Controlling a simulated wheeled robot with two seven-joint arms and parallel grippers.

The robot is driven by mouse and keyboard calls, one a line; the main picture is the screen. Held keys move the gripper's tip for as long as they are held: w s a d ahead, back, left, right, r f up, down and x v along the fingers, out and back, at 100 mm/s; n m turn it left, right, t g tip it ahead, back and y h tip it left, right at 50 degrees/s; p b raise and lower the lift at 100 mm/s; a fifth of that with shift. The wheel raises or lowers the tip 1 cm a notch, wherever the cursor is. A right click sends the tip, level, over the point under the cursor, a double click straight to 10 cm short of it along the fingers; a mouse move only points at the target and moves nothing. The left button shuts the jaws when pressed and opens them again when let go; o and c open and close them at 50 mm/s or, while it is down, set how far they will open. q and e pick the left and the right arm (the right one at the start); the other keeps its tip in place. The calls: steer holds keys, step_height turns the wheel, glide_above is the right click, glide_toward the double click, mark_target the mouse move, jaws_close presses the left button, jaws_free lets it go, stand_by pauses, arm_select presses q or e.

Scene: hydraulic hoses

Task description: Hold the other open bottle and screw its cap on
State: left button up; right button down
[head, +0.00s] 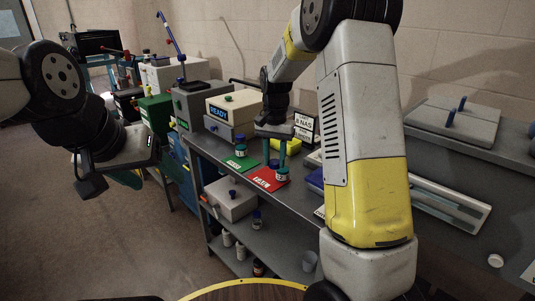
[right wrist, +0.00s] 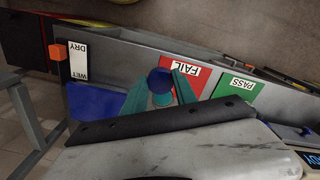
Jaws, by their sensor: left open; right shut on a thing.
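A small bottle (head: 282,175) with a teal and white body stands upright at the right edge of the red FAIL mat (head: 262,180). My right gripper (head: 274,161) reaches down over this mat, its teal fingers on either side of a blue cap (right wrist: 160,80). In the right wrist view the bottle (right wrist: 163,100) shows partly beneath the cap; I cannot tell whether they touch. Another bottle (head: 241,150), with a blue top, stands on the green PASS mat (head: 240,163). My left gripper (head: 105,182) is open and empty, out to the left, well away from the bottles.
A box with a READY display (head: 232,108) stands behind the mats. Below the bench, a lower shelf holds a grey box (head: 230,202) and several small bottles. A WET/DRY label (right wrist: 78,61) shows on the bench in the right wrist view. Open floor lies at the left.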

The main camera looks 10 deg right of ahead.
steer(key=shift+s+d+f, duration=0.15)
steer(key=shift+d+f, duration=0.1)
steer(key=shift+f, duration=0.3)
steer(key=s+f+n, duration=0.1)
steer(key=s+f, duration=0.1)
steer(key=s+d+f+n, duration=0.1)
steer(key=s+f+n, duration=0.1)
steer(key=s+d+f+n, duration=0.1)
steer(key=s+f+n, duration=0.1)
steer(key=shift+d+f, duration=0.15)
steer(key=shift+f, duration=0.1)
